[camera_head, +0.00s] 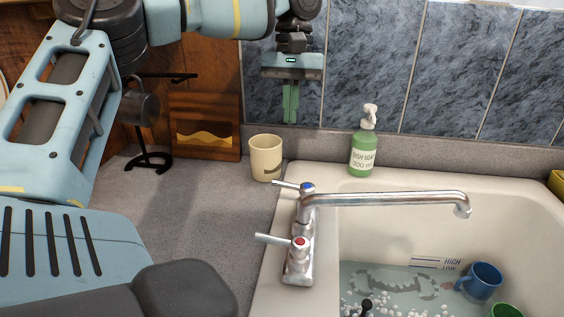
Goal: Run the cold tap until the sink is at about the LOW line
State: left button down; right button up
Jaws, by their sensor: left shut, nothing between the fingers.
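The cold tap lever (291,185), with a blue cap, and the hot lever (272,239), with a red cap, sit on the chrome mixer at the sink's left rim. The spout (390,198) reaches right over the basin; no stream shows below its end. The sink (400,225) holds water (395,285) with white foam. The HIGH mark (452,261) is clear of the water; the LOW mark (449,267) lies close to the waterline. My left gripper (291,117) is shut and empty, above and behind the cold lever, apart from it. My right gripper is out of view.
A beige cup (266,157) stands on the counter (205,205) below my left gripper. A green soap bottle (362,150) stands behind the spout. A blue mug (482,280) and green mug (505,311) are in the basin. A dark stand (150,150) is at left.

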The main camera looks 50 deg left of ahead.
aim_at(292, 189)
pick_arm(q)
jog(key=s+d+f, duration=0.1)
jog(key=f, duration=0.2)
jog(key=s+d+f+p, duration=0.1)
jog(key=s+f, duration=0.1)
jog(key=f, duration=0.1)
jog(key=s+d+f, duration=0.1)
jog(key=f, duration=0.2)
jog(key=shift+s+d+f, duration=0.1)
jog(key=shift+s+d, duration=0.05)
jog(key=shift+s, duration=0.2)
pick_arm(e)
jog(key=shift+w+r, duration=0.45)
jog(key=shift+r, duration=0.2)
pick_arm(q)
jog(key=shift+s+d+n+p, duration=0.3)
jog(key=shift+s+p, duration=0.1)
jog(key=shift+p, duration=0.2)
jog(key=shift+f, duration=0.2)
jog(key=shift+s, duration=0.1)
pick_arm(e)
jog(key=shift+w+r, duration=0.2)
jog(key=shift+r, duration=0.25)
